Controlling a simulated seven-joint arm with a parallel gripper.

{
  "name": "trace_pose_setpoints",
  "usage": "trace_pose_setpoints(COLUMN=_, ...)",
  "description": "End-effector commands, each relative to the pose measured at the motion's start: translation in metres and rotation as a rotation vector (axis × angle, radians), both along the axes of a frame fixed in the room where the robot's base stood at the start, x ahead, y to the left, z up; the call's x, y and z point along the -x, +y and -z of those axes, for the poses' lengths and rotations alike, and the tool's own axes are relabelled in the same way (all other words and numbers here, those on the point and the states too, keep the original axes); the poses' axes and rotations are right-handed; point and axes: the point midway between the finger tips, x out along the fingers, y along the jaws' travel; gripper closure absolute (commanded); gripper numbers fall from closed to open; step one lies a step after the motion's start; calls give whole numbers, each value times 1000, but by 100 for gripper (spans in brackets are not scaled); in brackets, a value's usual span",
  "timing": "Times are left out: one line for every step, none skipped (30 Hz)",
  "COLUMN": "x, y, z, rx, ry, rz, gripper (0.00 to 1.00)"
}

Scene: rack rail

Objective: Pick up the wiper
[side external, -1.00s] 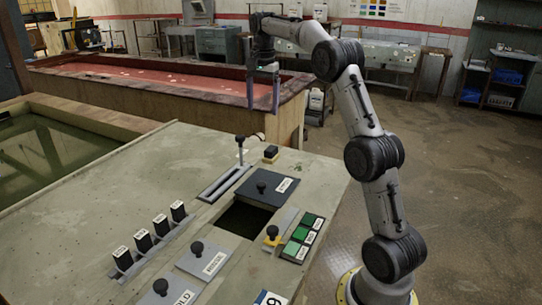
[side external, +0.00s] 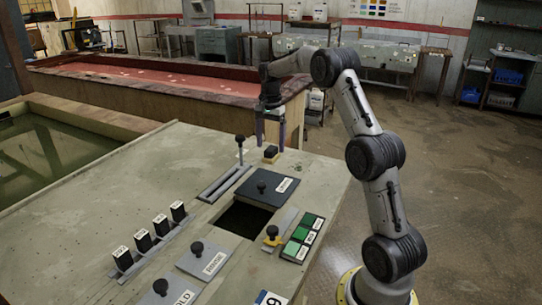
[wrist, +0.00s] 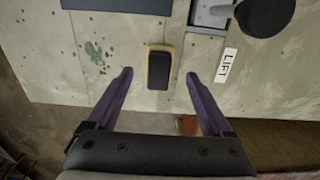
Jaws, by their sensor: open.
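A small black block with a tan-yellow rim (side external: 271,153), which looks like the wiper, lies on the grey bench top near its far right edge. In the wrist view the same block (wrist: 158,68) lies upright in the picture, between the lines of my two fingers. My gripper (side external: 271,143) is open and empty, pointing down just above the block. In the wrist view my gripper (wrist: 159,75) has one finger on each side of the block, with a gap on both sides. I cannot tell the exact height left between fingertips and bench.
A lever with a dark knob (side external: 240,140) stands left of the block, near a LIFT label (wrist: 227,66). A dark lidded plate (side external: 268,187) and an open square hole (side external: 243,220) lie nearer. Green buttons (side external: 297,240) sit to the right. The bench edge is close behind the block.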

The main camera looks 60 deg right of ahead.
Motion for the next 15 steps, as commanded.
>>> trace_pose_setpoints(x=2, y=0, z=9, rx=-3, ry=3, rz=1, gripper=15)
trace_pose_setpoints(x=3, y=0, z=13, rx=-2, ry=3, rz=0, gripper=15)
trace_pose_setpoints(x=2, y=0, z=19, rx=-2, ry=3, rz=0, gripper=15)
trace_pose_setpoints(x=2, y=0, z=22, rx=-2, ry=3, rz=0, gripper=15)
trace_pose_setpoints(x=2, y=0, z=25, rx=-2, ry=2, rz=0, gripper=15)
trace_pose_setpoints(x=2, y=-1, z=27, rx=-1, ry=1, rz=0, gripper=15)
trace_pose_setpoints(x=2, y=-1, z=29, rx=-1, ry=1, rz=0, gripper=15)
trace_pose_setpoints(x=2, y=-1, z=30, rx=0, ry=0, rz=0, gripper=15)
trace_pose_setpoints(x=2, y=-1, z=31, rx=0, ry=0, rz=0, gripper=15)
trace_pose_setpoints(x=1, y=-1, z=31, rx=0, ry=0, rz=0, gripper=15)
trace_pose_setpoints(x=1, y=-1, z=31, rx=0, ry=0, rz=0, gripper=15)
trace_pose_setpoints(x=1, y=-1, z=31, rx=0, ry=0, rz=0, gripper=15)
trace_pose_setpoints(x=1, y=-1, z=31, rx=0, ry=0, rz=0, gripper=15)
trace_pose_setpoints(x=1, y=-1, z=31, rx=0, ry=0, rz=0, gripper=15)
trace_pose_setpoints(x=1, y=-1, z=31, rx=0, ry=0, rz=0, gripper=17)
